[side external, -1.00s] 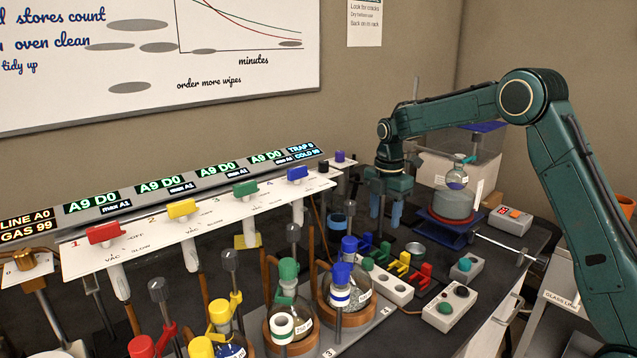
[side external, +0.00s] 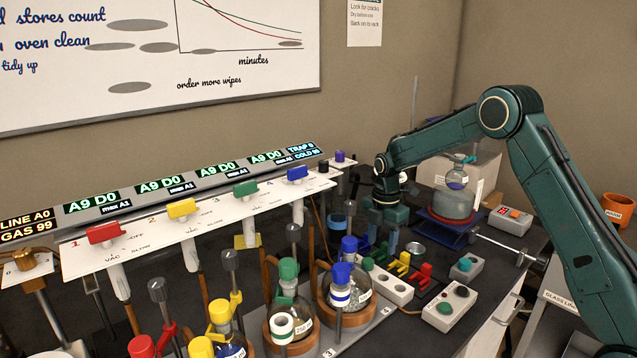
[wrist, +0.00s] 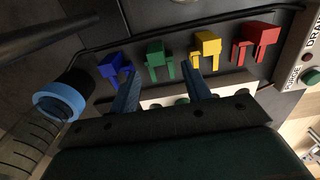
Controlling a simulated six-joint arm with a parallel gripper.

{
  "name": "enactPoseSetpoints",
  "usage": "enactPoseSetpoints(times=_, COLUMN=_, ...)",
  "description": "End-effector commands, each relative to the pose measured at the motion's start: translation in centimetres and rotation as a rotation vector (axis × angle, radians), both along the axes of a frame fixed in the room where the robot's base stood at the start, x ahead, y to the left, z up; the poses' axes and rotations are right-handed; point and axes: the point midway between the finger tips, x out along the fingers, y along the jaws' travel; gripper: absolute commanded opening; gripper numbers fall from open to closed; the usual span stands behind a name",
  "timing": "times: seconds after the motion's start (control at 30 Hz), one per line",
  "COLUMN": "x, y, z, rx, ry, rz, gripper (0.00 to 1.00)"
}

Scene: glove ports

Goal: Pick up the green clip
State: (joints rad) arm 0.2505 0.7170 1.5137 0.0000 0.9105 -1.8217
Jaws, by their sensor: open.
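The green clip (wrist: 156,58) lies in a row of clips on the dark bench, between the blue clip (wrist: 115,68) and the yellow clip (wrist: 206,45). In the side view the green clip (side external: 384,250) is small and partly behind a finger. My gripper (side external: 383,238) points down, low over the row. In the wrist view my gripper (wrist: 160,68) is open, with the green clip lying between the lines of its two fingers, near the tips. Nothing is held. I cannot tell whether a finger touches a clip.
A red clip (wrist: 256,42) ends the row. A white block with buttons (side external: 392,287) stands in front of the clips. A blue-rimmed glass vessel (wrist: 62,98) is close at the left in the wrist view. Flasks (side external: 345,295) stand nearer the side camera.

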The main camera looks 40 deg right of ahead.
Motion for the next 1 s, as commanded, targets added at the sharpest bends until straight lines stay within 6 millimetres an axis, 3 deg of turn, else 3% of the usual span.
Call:
enactPoseSetpoints(times=0.27, x=0.0, y=0.0, z=-2.7, rx=0.001, ry=0.003, rz=0.000, gripper=0.48)
enactPoseSetpoints(times=0.8, x=0.0, y=0.0, z=-2.8, rx=0.001, ry=0.001, rz=0.000, gripper=0.48)
enactPoseSetpoints(times=0.97, x=0.0, y=0.0, z=-2.8, rx=0.001, ry=0.001, rz=0.000, gripper=0.17)
enactPoseSetpoints(times=1.0, x=0.0, y=0.0, z=-2.8, rx=0.001, ry=0.001, rz=0.000, gripper=0.15)
